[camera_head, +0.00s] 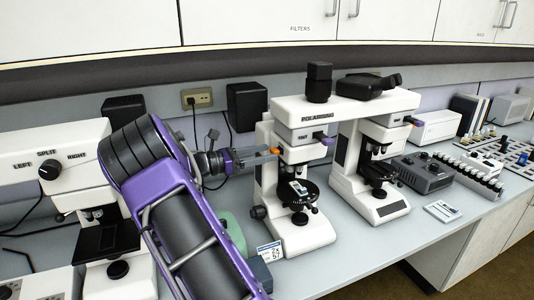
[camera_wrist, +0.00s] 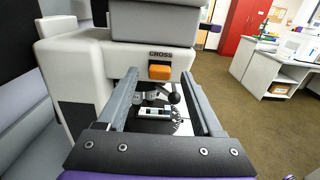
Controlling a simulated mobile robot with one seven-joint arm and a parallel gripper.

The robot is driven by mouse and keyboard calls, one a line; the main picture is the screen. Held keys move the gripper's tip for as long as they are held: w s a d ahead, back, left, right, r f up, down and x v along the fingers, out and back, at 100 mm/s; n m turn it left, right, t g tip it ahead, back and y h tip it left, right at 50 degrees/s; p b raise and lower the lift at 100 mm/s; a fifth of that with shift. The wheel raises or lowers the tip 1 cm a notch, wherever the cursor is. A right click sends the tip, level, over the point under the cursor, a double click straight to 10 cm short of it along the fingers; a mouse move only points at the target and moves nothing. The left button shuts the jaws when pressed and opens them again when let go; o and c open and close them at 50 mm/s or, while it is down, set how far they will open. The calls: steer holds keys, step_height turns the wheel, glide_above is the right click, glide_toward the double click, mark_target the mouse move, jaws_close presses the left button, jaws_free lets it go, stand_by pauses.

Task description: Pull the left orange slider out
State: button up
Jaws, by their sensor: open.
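The left orange slider (camera_head: 275,150) sticks out of the left side of the left microscope's head (camera_head: 300,137) in the head view. In the wrist view the orange slider (camera_wrist: 159,72) shows as a block under the word CROSS. My gripper (camera_head: 272,153) points right at the slider, with its fingers open. In the wrist view its two fingers reach to either side of the slider, apart from it as far as I can see. Whether the fingertips are level with the slider is hard to tell.
Below my gripper is the microscope's round black stage (camera_head: 299,195) with a slide on it. A purple-ended slider (camera_head: 325,140) is on the head's other side. A second microscope (camera_head: 372,160) stands to the right. Another device (camera_head: 60,160) stands at the left.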

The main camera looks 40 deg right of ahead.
steer(key=shift+s+d, duration=0.15)
steer(key=shift+d, duration=0.55)
jaws_close()
stand_by(1.0)
